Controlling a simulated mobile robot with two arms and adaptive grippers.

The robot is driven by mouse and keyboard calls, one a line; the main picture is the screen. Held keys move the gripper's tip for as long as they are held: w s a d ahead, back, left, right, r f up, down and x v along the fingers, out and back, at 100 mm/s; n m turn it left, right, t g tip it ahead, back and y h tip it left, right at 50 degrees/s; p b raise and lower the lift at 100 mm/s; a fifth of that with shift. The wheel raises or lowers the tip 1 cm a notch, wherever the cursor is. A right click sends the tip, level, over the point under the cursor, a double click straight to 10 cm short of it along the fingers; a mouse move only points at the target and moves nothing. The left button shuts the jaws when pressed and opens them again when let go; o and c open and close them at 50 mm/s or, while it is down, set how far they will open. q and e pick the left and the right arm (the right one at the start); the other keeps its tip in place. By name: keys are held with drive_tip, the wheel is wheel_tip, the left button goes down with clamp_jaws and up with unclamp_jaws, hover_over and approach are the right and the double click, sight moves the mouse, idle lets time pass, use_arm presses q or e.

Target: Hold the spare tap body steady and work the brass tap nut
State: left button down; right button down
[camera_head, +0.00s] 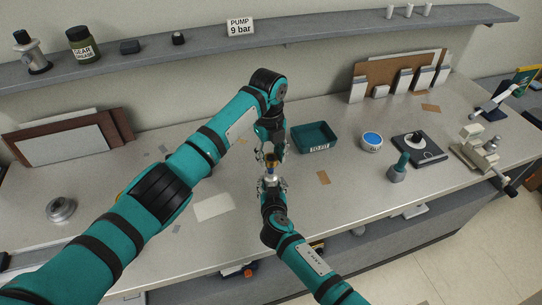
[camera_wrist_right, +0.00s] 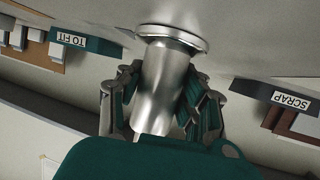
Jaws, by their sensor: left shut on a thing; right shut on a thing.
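The spare tap body (camera_wrist_right: 163,85) is a shiny silver cylinder with a wide flange at its top in the right wrist view. My right gripper (camera_wrist_right: 163,100) is shut around it, one finger on each side. In the head view the tap body (camera_head: 271,175) is a small bright piece above my right gripper (camera_head: 271,182). The brass tap nut (camera_head: 271,160) is a small gold-brown spot directly above it, partly hidden. My left gripper (camera_head: 271,152) reaches down from above and is shut on the nut. The nut's threads cannot be seen.
A green tray (camera_head: 314,146) marked TO FIT stands just right of the grippers. A round tin (camera_head: 371,141) with a blue top, a black scale (camera_head: 419,148) and a grey-green tool (camera_head: 398,171) stand further right. A shelf (camera_head: 300,38) runs behind. The bench front is mostly clear.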

use_arm(q)
drive_tip(key=shift+r, duration=2.5)
use_arm(e)
drive_tip(key=shift+f, duration=0.1)
drive_tip(key=c, duration=0.8)
unclamp_jaws()
drive_tip(key=shift+o, duration=0.2)
drive_tip(key=shift+s, duration=0.1)
